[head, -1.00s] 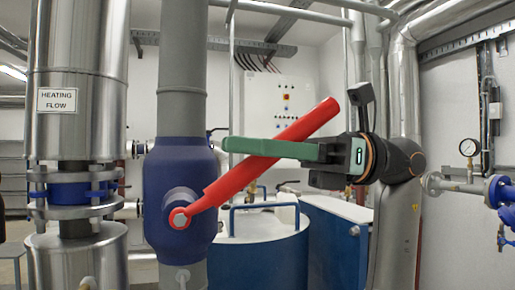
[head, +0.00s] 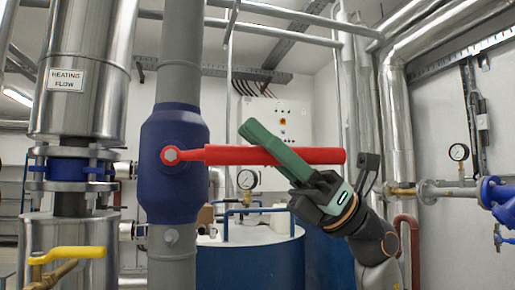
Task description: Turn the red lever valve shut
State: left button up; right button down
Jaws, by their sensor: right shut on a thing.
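The red lever (head: 228,155) is joined to the blue valve body (head: 167,200) by a bolt at its left end. It points to the right, nearly level, across the vertical grey pipe (head: 180,68). My right gripper (head: 262,138) comes in from the lower right. Its green fingers lie across the outer half of the lever and are shut on it; the far finger is mostly hidden. My left gripper does not show.
A steel pipe labelled "HEATING FLOW" (head: 97,85) stands at the left. A yellow lever (head: 67,255) is at the lower left. Blue tanks (head: 250,262) stand behind the valve. Gauges and blue fittings (head: 497,193) are at the right.

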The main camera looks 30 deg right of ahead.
jog(key=shift+a+f, duration=0.15)
jog(key=shift+f, duration=0.2)
jog(key=c, duration=0.8)
grip_release()
jog(key=shift+r, duration=0.15)
jog(key=shift+d, duration=0.2)
jog(key=b+v, duration=0.3)
jog(key=v, duration=0.9)
jog(key=shift+f, duration=0.3)
